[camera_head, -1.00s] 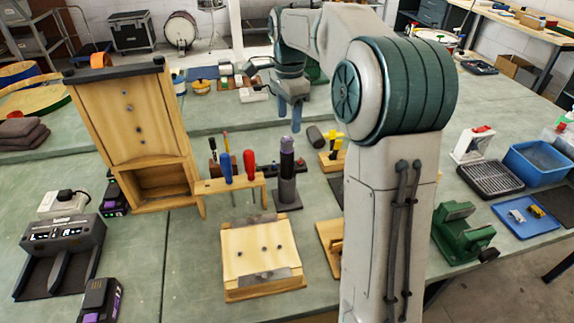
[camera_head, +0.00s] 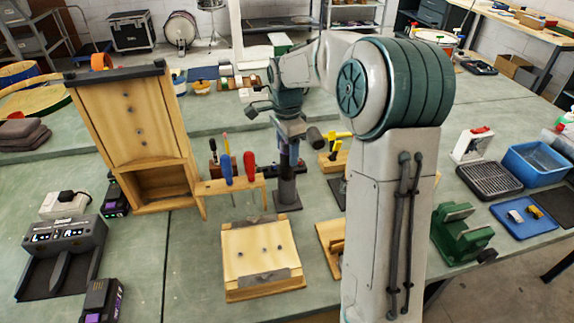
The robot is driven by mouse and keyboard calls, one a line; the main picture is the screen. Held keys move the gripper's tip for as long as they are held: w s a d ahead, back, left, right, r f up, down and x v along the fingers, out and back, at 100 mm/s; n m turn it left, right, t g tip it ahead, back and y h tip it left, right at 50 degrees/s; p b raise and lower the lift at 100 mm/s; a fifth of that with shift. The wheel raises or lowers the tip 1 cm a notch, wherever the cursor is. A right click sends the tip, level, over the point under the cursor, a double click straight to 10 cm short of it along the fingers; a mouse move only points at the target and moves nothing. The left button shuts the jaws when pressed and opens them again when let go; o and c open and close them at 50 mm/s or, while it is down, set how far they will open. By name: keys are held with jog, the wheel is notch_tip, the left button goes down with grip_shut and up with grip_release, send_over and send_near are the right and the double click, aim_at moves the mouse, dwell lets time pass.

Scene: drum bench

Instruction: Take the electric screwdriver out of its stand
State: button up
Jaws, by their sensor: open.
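The electric screwdriver (camera_head: 288,170) stands upright in its dark stand (camera_head: 287,196) near the middle of the bench, just right of the small wooden tool rack. My gripper (camera_head: 290,150) is open and points down over the top of the screwdriver. The gripper hides the screwdriver's purple upper part. The fingers overlap the screwdriver in the picture; I cannot tell whether they touch it.
The wooden rack (camera_head: 212,188) with a blue and a red screwdriver stands close on the left. A wooden block (camera_head: 262,253) lies in front. A dark cylinder (camera_head: 314,136) and yellow-handled tools (camera_head: 340,147) are close on the right. A tall wooden stand (camera_head: 135,120) is farther left.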

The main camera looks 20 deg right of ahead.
grip_shut()
notch_tip(320, 180, up, 10)
dwell(0.6)
jog(key=shift+r, duration=0.15)
jog(key=shift+r+p, duration=0.35)
